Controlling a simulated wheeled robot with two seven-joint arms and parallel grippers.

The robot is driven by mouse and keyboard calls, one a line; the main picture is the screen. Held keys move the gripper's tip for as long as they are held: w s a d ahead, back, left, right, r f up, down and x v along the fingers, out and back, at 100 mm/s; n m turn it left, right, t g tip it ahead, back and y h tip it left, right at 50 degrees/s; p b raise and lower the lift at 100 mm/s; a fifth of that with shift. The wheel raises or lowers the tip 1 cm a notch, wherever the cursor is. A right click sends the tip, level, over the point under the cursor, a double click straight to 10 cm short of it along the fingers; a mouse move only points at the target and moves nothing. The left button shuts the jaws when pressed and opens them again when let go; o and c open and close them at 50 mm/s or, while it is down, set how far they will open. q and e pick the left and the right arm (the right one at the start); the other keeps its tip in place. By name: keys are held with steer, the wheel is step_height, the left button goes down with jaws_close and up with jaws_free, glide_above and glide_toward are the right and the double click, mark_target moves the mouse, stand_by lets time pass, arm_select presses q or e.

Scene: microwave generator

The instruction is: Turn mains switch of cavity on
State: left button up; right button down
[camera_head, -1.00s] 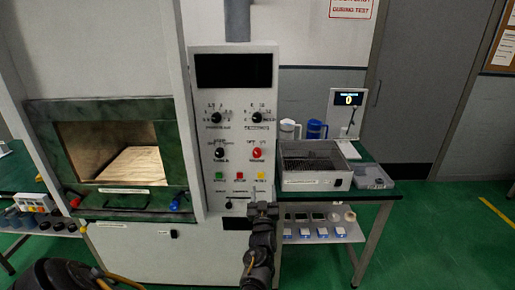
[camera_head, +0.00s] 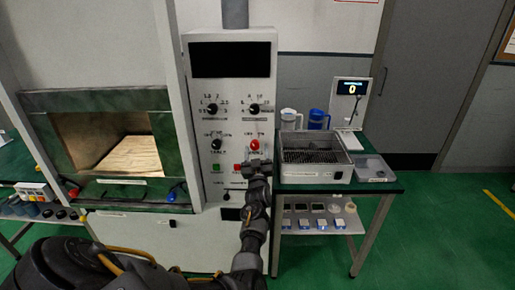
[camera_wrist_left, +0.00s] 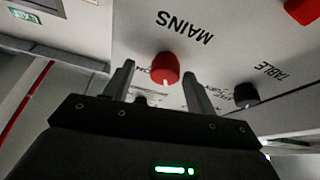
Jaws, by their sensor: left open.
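The mains switch is a red rotary knob (camera_head: 255,145) on the right of the white control panel (camera_head: 204,100). In the left wrist view the red knob (camera_wrist_left: 165,68) sits below the printed word MAINS, and appears between the two fingertips. I cannot tell which way it points. My left gripper (camera_head: 258,165) is just below the knob in the head view, open and empty; its spread fingers (camera_wrist_left: 159,76) also show in the wrist view. Contact with the knob is not visible. The gripper hides the panel's lower right buttons. My right gripper is not in view.
A black TABLE knob (camera_head: 216,144) is left of the red one and also shows in the wrist view (camera_wrist_left: 246,95). Green (camera_head: 215,168) and red (camera_head: 238,168) buttons lie below. The open cavity (camera_head: 110,145) is left; a bench (camera_head: 385,187) with a metal tray (camera_head: 315,172) is right.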

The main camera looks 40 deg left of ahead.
arm_select(q)
steer(key=shift+w+a+r, duration=0.15)
steer(key=shift+w+a, duration=0.05)
steer(key=shift+a, duration=0.25)
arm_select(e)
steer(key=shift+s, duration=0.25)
arm_select(q)
steer(key=shift+s, duration=0.1)
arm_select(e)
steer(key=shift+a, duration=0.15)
arm_select(q)
steer(key=shift+a, duration=0.15)
steer(key=c, duration=1)
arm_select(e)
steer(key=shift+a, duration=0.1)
